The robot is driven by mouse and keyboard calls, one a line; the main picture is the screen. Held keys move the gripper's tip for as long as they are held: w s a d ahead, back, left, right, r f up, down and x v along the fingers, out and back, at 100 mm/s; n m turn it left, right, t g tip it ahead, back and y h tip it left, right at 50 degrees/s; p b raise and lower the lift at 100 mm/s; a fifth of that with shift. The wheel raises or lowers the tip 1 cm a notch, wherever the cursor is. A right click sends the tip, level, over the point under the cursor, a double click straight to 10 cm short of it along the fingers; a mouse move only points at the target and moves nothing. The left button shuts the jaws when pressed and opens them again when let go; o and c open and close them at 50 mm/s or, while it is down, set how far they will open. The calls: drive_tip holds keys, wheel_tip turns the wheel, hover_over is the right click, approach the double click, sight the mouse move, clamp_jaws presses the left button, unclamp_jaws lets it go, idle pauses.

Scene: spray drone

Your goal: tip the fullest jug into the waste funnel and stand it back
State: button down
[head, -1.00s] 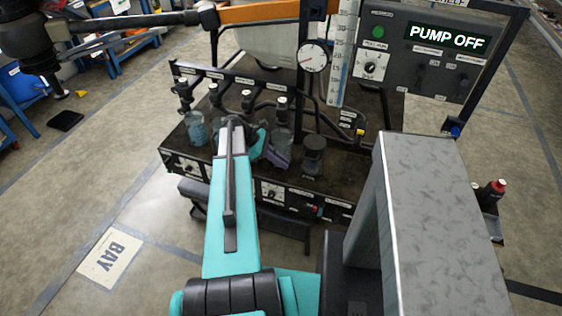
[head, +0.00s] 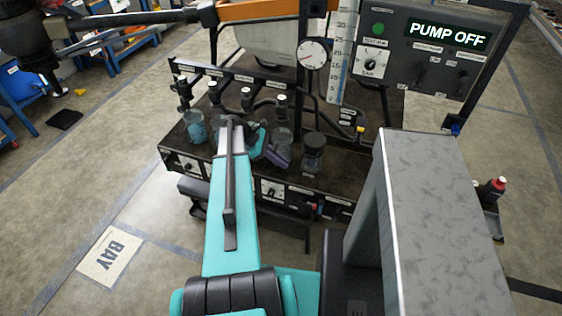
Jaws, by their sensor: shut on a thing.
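Several clear jugs stand in a row under the nozzles of the dark bench. The left jug (head: 195,130) holds blue liquid. A clear jug (head: 283,137) is right of my wrist, its level hard to read. Another jug is partly hidden behind my teal arm. My gripper (head: 275,155) shows as a small grey-purple part past the teal wrist, low against the right clear jug. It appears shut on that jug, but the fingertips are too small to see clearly. A dark-topped clear vessel (head: 313,152) stands to the right; I cannot tell whether it is the waste funnel.
A gauge (head: 312,54) and scale strip (head: 344,50) rise behind the row. A control panel (head: 425,50) reads PUMP OFF. A yellow-handled valve (head: 359,131) is at the right. A red-capped bottle (head: 492,190) stands far right. Open floor lies at left.

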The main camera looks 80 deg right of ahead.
drive_tip(key=shift+f, duration=0.4)
drive_tip(key=c, duration=1.8)
unclamp_jaws()
drive_tip(key=shift+w+r, duration=0.1)
drive_tip(key=b+v, duration=0.3)
drive_tip(key=v, duration=1)
drive_tip(key=shift+w+r, duration=0.15)
drive_tip(key=shift+r, duration=0.05)
